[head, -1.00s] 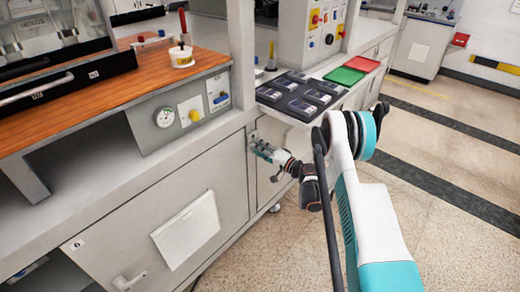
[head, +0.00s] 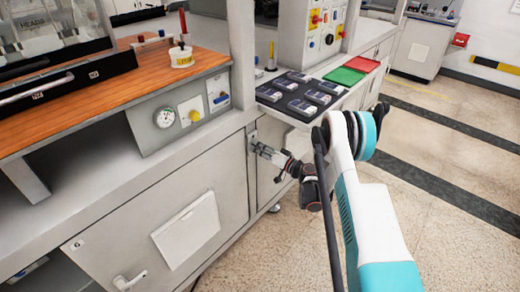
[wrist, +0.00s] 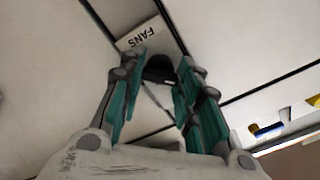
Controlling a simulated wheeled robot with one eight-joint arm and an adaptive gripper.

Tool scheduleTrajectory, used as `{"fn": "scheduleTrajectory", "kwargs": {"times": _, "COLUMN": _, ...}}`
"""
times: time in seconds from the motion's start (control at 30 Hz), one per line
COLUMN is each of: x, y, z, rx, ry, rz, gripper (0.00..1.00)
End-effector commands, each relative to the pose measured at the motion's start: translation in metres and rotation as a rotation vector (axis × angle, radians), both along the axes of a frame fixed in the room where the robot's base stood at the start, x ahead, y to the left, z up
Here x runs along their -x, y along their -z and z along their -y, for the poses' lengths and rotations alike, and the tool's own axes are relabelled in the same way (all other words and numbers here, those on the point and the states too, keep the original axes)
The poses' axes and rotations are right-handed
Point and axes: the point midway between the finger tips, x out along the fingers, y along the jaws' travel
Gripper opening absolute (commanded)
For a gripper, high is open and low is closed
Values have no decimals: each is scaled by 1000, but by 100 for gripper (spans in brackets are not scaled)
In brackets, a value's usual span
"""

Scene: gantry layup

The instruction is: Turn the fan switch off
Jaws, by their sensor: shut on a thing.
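The fan switch (wrist: 159,70) is a dark knob-like part on a pale panel in the wrist view. A thin grey bar runs from it toward the palm. A white label reading FANS (wrist: 138,35) sits beside it, upside down in this view. My gripper (wrist: 164,66) has its two teal-and-grey fingers on either side of the switch, shut on it. In the head view my gripper (head: 255,146) is against the front of the bench cabinet, below the worktop edge. The switch itself is hidden there.
A gauge (head: 165,117) and a yellow knob (head: 194,115) are on the panel to the left. A dark tray (head: 280,101) of small devices, a green mat (head: 343,76) and a red mat (head: 362,64) lie on the worktop above. Open floor lies to the right.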

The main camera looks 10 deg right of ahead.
Motion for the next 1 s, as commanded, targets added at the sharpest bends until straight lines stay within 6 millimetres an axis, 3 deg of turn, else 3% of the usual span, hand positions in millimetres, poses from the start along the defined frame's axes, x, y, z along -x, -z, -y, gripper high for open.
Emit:
{"fn": "scheduleTrajectory", "kwargs": {"times": 0.27, "x": 2, "y": 3, "z": -1, "rx": 6, "ry": -3, "rz": 0, "gripper": 7}}
{"fn": "scheduleTrajectory", "kwargs": {"times": 0.3, "x": 2, "y": 3, "z": -1, "rx": 6, "ry": -3, "rz": 0, "gripper": 38}}
{"fn": "scheduleTrajectory", "kwargs": {"times": 0.37, "x": 2, "y": 3, "z": -1, "rx": 5, "ry": -3, "rz": -1, "gripper": 51}}
{"fn": "scheduleTrajectory", "kwargs": {"times": 0.77, "x": 1, "y": -2, "z": 0, "rx": 2, "ry": -1, "rz": -1, "gripper": 52}}
{"fn": "scheduleTrajectory", "kwargs": {"times": 1.0, "x": 1, "y": -32, "z": 0, "rx": 2, "ry": -1, "rz": -1, "gripper": 52}}
